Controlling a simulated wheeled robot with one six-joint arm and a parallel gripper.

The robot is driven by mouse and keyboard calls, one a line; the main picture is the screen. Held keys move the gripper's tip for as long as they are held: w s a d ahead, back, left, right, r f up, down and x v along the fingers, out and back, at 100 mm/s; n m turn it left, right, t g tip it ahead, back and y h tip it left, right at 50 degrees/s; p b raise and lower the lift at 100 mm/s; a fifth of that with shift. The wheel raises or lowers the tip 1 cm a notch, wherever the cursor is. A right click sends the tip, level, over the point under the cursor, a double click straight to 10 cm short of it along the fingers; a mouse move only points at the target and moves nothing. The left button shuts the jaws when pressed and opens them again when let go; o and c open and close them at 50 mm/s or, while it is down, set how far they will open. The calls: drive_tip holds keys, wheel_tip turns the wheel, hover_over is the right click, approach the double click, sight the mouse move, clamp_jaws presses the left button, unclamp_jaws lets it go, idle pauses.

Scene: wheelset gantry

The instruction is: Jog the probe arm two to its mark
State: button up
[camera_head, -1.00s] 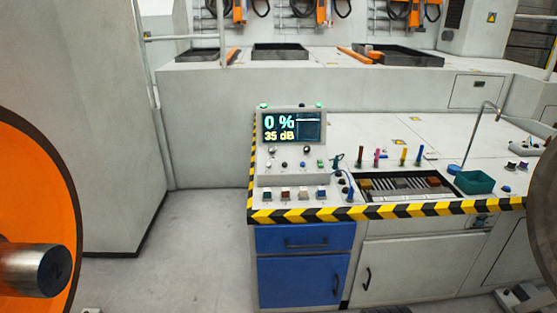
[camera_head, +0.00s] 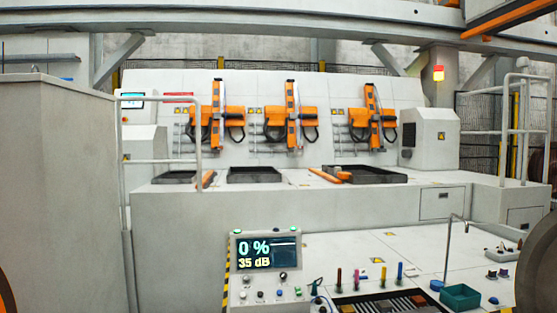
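Three orange probe arms stand on the white back panel: the left one (camera_head: 217,118), the middle one (camera_head: 292,115) and the right one (camera_head: 371,118). Each has an upright rail and dark hoses. I cannot read a number on any, so which is arm two is not shown for sure; a mark is too small to tell. The control console (camera_head: 233,290) at the bottom has a display (camera_head: 266,253) reading 0 % and 35 dB, with knobs and buttons below. Its lower part is cut off by the frame. My gripper is not in view.
Dark trays (camera_head: 254,175) and orange bars (camera_head: 337,175) lie on the raised platform (camera_head: 300,208). A white bench (camera_head: 410,262) holds coloured pegs (camera_head: 400,270) and a green bin (camera_head: 460,297). A grey cabinet (camera_head: 60,190) blocks the left. Railings flank the platform.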

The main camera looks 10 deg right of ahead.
idle(0.4)
clamp_jaws()
idle(0.4)
idle(1.1)
